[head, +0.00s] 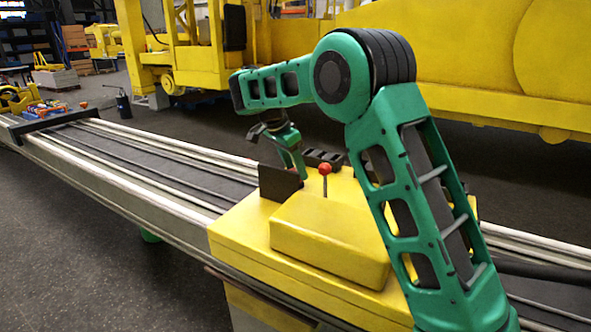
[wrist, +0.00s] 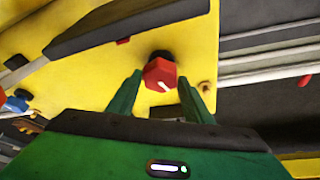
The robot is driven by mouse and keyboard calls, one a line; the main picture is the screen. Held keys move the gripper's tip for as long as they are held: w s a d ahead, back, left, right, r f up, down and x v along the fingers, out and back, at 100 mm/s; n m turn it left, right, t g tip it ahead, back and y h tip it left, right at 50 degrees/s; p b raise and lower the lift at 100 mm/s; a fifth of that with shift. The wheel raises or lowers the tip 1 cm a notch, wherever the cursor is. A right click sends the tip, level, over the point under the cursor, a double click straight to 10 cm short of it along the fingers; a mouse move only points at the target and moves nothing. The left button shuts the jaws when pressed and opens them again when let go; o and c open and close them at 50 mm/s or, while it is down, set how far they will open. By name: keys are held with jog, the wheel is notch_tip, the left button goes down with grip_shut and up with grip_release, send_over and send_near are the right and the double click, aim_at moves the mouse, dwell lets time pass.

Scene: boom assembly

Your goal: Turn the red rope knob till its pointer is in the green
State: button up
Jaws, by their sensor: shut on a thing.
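The red rope knob (wrist: 158,73) is in the middle of the wrist view, on a yellow panel. It has a faceted red face, a dark base behind it and a short white pointer line toward its lower right. My gripper (wrist: 161,80) has one green finger on each side of the knob and is shut on it. I cannot make out a green zone around the knob. In the head view my gripper (head: 297,168) points down behind a dark upright plate (head: 277,184), and the knob is hidden there.
A red ball on a thin stalk (head: 325,169) stands close to my gripper. A small orange button (wrist: 205,87) sits right of the knob. A long dark bar (wrist: 130,28) crosses the panel above it. A long rail track (head: 150,165) runs to the left.

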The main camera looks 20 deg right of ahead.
jog(key=shift+d, duration=0.15)
jog(key=o, duration=1.1)
jog(key=shift+c, duration=0.2)
jog(key=shift+r, duration=0.1)
jog(key=v, duration=1)
jog(key=shift+a+r, duration=0.25)
jog(key=shift+r, duration=0.05)
